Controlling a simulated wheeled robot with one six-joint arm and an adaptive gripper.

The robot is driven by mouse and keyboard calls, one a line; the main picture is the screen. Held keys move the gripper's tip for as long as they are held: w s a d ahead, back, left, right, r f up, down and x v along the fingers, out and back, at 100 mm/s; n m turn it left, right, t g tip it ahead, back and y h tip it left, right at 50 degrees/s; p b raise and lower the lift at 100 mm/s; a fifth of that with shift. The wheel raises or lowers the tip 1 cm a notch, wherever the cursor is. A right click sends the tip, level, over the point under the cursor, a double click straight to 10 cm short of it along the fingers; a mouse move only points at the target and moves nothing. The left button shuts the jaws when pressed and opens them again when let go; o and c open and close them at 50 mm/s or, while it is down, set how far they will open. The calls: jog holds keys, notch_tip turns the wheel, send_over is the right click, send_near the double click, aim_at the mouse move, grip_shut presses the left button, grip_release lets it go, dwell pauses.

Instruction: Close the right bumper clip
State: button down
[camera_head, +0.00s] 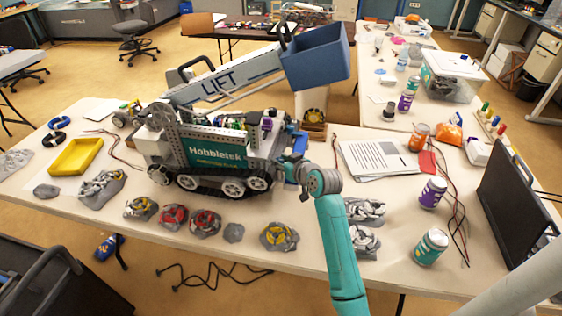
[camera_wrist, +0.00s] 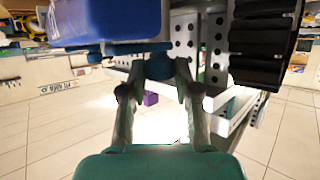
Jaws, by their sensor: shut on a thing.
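The tracked robot (camera_head: 215,150), marked "Hobbletek", stands on the near table with its lift arm and blue bin raised. My gripper (camera_head: 291,168) is at the robot's right end, close to blue parts (camera_head: 300,143) there. In the wrist view my gripper (camera_wrist: 159,68) has its fingertips on either side of a small dark blue piece (camera_wrist: 160,67), under a blue bar (camera_wrist: 120,48). I cannot tell for certain whether this piece is the right bumper clip, or whether the clip is open or closed. The fingers partly hide it.
A large blue block (camera_wrist: 105,20) and a black track (camera_wrist: 262,45) are close to the fingers. Papers (camera_head: 378,160) lie to the right of my arm. Bagged parts (camera_head: 279,236) lie along the table's front. Cans (camera_head: 432,192) and a black laptop (camera_head: 515,205) stand farther right.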

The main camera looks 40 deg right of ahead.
dwell(0.4)
jog(key=c, duration=0.8)
grip_release()
jog(key=shift+s, duration=0.1)
jog(key=v, duration=1.1)
jog(key=shift+s+d, duration=0.1)
jog(key=shift+s, duration=0.3)
